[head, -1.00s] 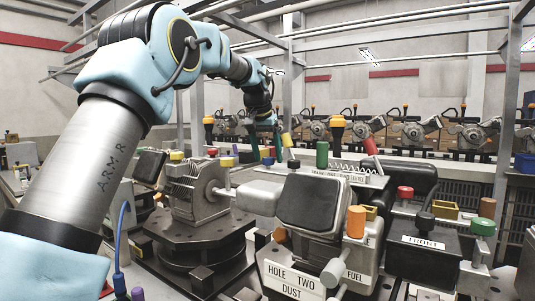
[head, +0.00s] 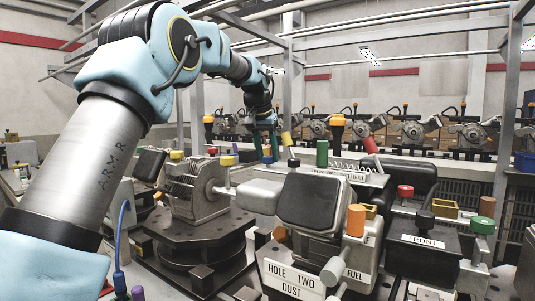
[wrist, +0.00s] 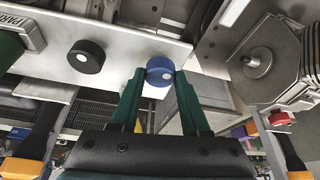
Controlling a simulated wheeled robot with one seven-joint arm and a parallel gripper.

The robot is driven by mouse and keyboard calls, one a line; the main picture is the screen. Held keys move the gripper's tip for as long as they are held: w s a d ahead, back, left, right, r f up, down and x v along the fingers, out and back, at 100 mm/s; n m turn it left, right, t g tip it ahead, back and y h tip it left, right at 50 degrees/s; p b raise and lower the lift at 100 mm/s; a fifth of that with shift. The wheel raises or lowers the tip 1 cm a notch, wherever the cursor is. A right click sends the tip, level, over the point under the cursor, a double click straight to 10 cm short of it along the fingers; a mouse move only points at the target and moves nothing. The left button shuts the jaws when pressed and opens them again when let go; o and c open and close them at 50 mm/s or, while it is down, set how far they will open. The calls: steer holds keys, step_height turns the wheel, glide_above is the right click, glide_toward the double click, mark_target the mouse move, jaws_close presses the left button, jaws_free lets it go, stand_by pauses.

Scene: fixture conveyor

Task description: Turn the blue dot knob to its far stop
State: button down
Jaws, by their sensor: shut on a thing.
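The blue knob (wrist: 160,71) is round, with a white dot low and right of its centre in the wrist view. It sits at the edge of a pale metal panel (wrist: 125,32). My gripper (wrist: 160,76) has its two green fingers on the left and right sides of the knob and is shut on it. In the head view my gripper (head: 265,150) points down behind the grey machine, with a little blue of the knob showing low between the fingers. The dot cannot be made out there.
A black knob (wrist: 86,56) with a white dot stands left of the blue one on the panel. A red knob (wrist: 281,118) is at the right. In the head view a green cylinder (head: 322,153) and a yellow-topped lever (head: 287,140) stand close right of my gripper.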

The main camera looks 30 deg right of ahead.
steer(key=shift+r+m+p, duration=0.1)
steer(key=shift+m+p, duration=0.2)
steer(key=m+g+p, duration=0.1)
steer(key=m+p, duration=0.1)
steer(key=shift+w+r+m+h, duration=0.1)
steer(key=shift+w+m+h, duration=0.05)
steer(key=shift+m+h, duration=0.2)
steer(key=m+g+p, duration=0.1)
steer(key=m+p, duration=0.2)
steer(key=shift+m+h, duration=0.25)
steer(key=shift+w+m+g+p, duration=0.15)
steer(key=shift+m+g+p, duration=0.85)
steer(key=shift+m+p, duration=1.1)
steer(key=shift+c, duration=1.9)
jaws_free()
steer(key=shift+f, duration=0.2)
steer(key=shift+r, duration=0.1)
